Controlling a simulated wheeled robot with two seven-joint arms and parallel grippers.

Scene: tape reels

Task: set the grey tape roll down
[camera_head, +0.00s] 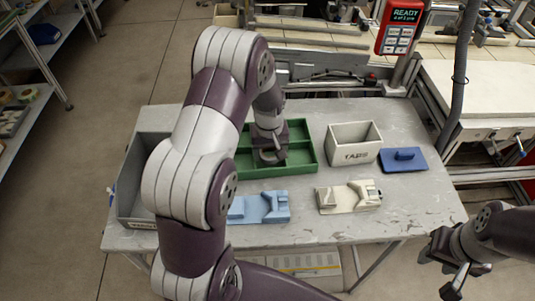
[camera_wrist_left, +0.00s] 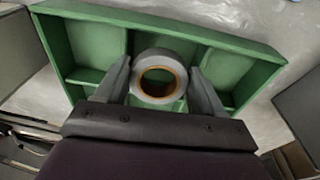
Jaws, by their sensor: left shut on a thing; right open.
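The grey tape roll (camera_wrist_left: 160,56) shows in the left wrist view as a grey ring with an orange-brown inner core. My left gripper (camera_wrist_left: 160,72) has a finger on each side of it and is shut on it. The roll is over the green divided tray (camera_wrist_left: 150,17); I cannot tell whether it touches the tray floor. In the head view my left gripper (camera_head: 268,154) points down into the green tray (camera_head: 306,168), and the roll is hidden there. My right gripper (camera_head: 443,268) is open and empty, off the table's right front corner.
A light-blue fixture (camera_head: 258,208) and a cream fixture (camera_head: 345,198) lie in front. A grey bin (camera_head: 137,170) is at left, partly behind my arm. The front right tabletop is clear.

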